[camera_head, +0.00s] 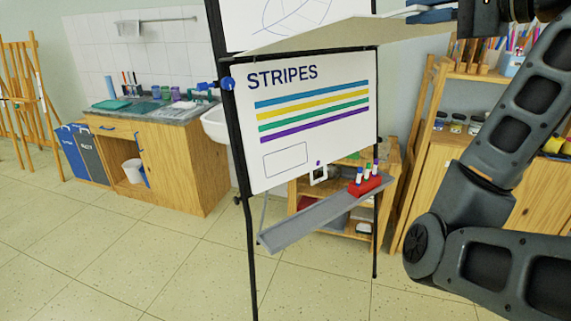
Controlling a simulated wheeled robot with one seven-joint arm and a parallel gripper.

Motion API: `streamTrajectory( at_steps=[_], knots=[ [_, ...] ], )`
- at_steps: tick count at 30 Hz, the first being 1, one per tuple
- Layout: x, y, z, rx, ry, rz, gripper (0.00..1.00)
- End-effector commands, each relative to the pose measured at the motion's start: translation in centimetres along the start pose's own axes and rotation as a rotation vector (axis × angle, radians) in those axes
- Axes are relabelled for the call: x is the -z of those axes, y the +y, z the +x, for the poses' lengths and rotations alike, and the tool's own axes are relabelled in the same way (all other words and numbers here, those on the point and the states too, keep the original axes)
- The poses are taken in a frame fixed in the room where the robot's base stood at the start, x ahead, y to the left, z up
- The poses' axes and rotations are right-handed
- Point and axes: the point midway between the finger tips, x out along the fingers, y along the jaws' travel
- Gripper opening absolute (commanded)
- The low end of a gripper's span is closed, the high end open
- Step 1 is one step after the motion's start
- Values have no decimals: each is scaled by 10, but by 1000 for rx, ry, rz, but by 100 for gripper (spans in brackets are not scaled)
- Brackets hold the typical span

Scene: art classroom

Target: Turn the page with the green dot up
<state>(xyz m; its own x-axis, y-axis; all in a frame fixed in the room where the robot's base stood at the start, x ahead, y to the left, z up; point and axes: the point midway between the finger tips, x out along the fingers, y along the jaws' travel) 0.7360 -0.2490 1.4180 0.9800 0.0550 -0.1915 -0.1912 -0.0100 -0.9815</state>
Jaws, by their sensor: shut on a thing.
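A flip-chart stand shows a white page (313,130) headed "STRIPES", with blue, yellow, green and purple stripes and an outlined box at the lower left. Above it a lifted page (310,38) sticks out to the right, its plain beige underside showing. Part of a leaf drawing (288,14) shows above that, cut by the top edge. My gripper (432,14) is at the top right, partly out of frame, shut on the outer edge of the lifted page. Its fingertips are hard to make out. I see no green dot in this view.
A grey tray (310,220) juts out below the pages, with a red marker holder (364,186) on it. A blue knob (227,84) is on the stand's left post. A wooden sink cabinet (185,160) stands behind left, shelves (450,150) behind right. The floor at front left is clear.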

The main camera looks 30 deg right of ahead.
Motion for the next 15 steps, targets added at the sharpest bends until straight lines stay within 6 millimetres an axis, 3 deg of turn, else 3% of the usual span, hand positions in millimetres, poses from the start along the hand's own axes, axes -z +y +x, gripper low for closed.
streamTrajectory(
  at_steps=[6, 15],
  knots=[
    [-1, -17, 0, 2, -1, -3, 2],
    [-1, -21, 0, 1, 0, -2, 2]
  ],
)
